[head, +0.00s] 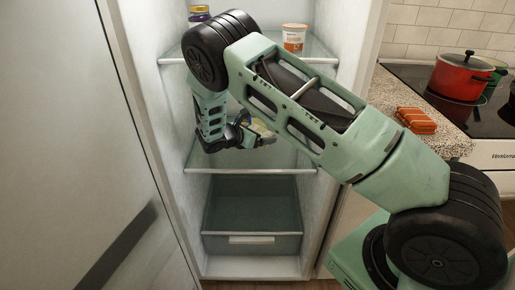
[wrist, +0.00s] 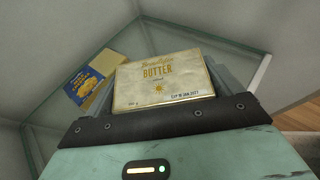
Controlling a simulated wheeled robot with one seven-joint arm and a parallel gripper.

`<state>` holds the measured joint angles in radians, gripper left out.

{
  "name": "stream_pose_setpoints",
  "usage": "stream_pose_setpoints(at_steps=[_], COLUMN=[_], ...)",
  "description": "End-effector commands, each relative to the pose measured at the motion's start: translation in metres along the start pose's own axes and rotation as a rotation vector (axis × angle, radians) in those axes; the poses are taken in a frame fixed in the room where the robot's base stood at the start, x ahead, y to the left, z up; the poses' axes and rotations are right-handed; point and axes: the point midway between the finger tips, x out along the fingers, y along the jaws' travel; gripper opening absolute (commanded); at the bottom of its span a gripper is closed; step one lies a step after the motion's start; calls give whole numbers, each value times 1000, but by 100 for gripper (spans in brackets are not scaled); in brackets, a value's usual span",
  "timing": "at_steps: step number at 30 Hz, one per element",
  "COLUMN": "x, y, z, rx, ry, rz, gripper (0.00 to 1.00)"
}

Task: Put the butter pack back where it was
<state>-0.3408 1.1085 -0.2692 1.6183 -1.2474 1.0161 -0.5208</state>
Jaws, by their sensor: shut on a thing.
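The butter pack (wrist: 163,83) is a pale yellow box with the word BUTTER on its face. It fills the middle of the wrist view, right in front of my gripper's dark mount. My gripper (head: 264,139) is shut on the butter pack inside the open fridge, above the middle glass shelf (head: 215,171). In the head view only a small yellowish part of the pack (head: 260,127) shows by the fingers. The fingers are mostly hidden under the pack in the wrist view.
A blue and yellow pack (wrist: 88,82) lies on the glass shelf (wrist: 52,118), left of the butter. An orange and white tub (head: 294,39) and a purple-lidded jar (head: 199,13) stand on the upper shelf. A drawer (head: 250,218) sits below. The fridge door (head: 80,150) is at left.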

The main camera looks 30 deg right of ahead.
Motion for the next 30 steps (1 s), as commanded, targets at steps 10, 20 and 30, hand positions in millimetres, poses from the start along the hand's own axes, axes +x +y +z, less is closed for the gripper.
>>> stream_pose_setpoints(at_steps=[10, 20, 30], x=[14, 22, 22], y=[0, 1, 0], z=[-32, -52, -55], rx=[-1, 1, 0], ry=[-1, -1, 0], rz=[0, 2, 1], gripper=[61, 61, 100])
